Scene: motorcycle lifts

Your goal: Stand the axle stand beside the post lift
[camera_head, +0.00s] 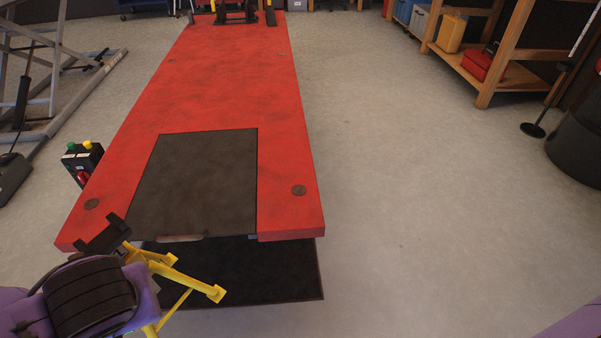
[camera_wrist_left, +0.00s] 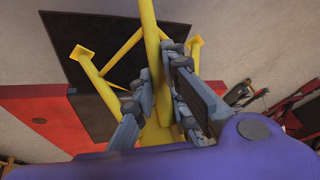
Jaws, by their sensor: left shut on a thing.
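My left gripper (camera_wrist_left: 163,78) is shut on that post; the wrist hides the fingers in the head view. Whether the feet touch the floor is unclear. A grey steel frame with slanting members (camera_head: 50,75), possibly the post lift, stands at the upper left. My right gripper is out of view.
A long red lift table (camera_head: 225,85) with a dark inset panel fills the centre. A dark plate (camera_head: 240,275) lies beneath its near end. A control box (camera_head: 83,162) is at its left side. Wooden shelving (camera_head: 490,65) and a black drum (camera_head: 578,145) stand right. The right floor is clear.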

